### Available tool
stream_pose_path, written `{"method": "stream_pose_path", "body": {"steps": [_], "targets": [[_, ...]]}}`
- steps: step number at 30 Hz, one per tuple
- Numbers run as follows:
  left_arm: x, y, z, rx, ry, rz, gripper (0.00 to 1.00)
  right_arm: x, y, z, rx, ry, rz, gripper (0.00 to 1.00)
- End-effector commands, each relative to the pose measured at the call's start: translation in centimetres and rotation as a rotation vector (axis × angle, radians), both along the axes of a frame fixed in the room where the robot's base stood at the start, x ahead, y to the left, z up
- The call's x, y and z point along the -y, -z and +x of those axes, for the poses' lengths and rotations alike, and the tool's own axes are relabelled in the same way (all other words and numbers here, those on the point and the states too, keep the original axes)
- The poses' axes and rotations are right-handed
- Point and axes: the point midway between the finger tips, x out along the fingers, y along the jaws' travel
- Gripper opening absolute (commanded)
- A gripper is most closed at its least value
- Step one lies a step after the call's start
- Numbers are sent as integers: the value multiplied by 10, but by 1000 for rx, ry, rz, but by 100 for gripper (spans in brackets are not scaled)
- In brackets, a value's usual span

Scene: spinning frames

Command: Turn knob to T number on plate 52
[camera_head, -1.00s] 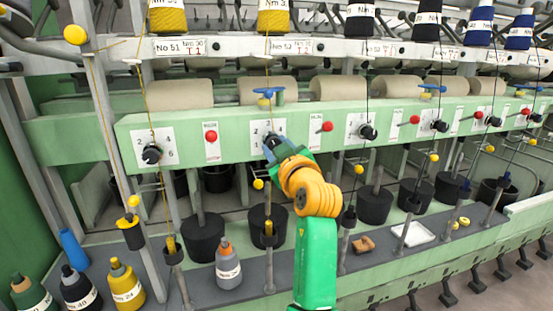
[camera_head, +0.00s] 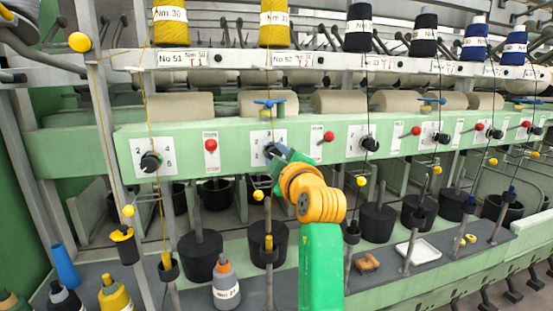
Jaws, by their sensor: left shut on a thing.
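My right gripper is not in view.
Another black knob (camera_head: 150,161) is on the dial left of mine, with a red lever ball (camera_head: 211,145) between. A red ball (camera_head: 328,136) and another knob (camera_head: 370,144) are to the right. Thin yarns hang in front of the beam.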

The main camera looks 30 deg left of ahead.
Motion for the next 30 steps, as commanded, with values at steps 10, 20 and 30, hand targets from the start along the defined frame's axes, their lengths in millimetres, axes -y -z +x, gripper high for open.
{"method": "stream_pose_path", "body": {"steps": [10,20,30], "targets": [[1,-3,0,14,3,0,0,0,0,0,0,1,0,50],[1,-3,0,11,2,0,69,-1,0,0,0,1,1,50],[22,5,-17,13,3,2,69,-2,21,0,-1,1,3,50]]}}
